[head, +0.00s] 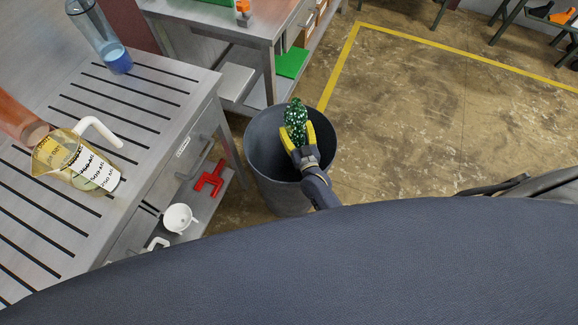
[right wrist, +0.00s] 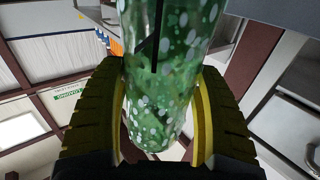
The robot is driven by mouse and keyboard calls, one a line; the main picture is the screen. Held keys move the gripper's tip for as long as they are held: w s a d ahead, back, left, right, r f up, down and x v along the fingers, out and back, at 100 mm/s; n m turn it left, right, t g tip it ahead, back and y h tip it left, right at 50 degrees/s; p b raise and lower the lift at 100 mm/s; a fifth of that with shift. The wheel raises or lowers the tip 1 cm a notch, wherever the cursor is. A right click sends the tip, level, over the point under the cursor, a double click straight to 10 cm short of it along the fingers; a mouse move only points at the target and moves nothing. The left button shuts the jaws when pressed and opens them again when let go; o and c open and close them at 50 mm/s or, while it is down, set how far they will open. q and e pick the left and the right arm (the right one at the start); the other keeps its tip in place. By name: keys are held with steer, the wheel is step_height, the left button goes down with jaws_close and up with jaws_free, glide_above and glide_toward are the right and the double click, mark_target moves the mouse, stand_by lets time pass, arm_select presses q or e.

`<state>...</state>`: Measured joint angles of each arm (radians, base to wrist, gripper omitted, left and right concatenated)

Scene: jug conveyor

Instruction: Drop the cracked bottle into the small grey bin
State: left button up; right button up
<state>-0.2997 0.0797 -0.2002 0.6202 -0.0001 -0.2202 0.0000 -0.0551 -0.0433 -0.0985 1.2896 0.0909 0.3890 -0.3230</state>
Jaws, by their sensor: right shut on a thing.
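The cracked bottle (head: 296,118) is green with white speckles. My right gripper (head: 298,146) is shut on it, with a yellow-edged finger on either side. In the head view the bottle stands roughly upright over the opening of the small grey bin (head: 280,196). How high it is above the rim is hard to tell. In the right wrist view the bottle (right wrist: 165,100) fills the space between the fingers, and a dark branching line shows on its upper part. My left gripper is not in view.
A slotted metal table (head: 150,95) at left holds a yellowish jug (head: 75,160) with a white handle, and a clear-blue bottle (head: 100,38). A white funnel-like cup (head: 180,218) and red piece (head: 208,180) lie on its lower shelf. Floor right of the bin is clear.

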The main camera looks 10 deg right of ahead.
mark_target(299, 119)
steer(key=o, duration=1.6)
steer(key=shift+r, duration=5.05)
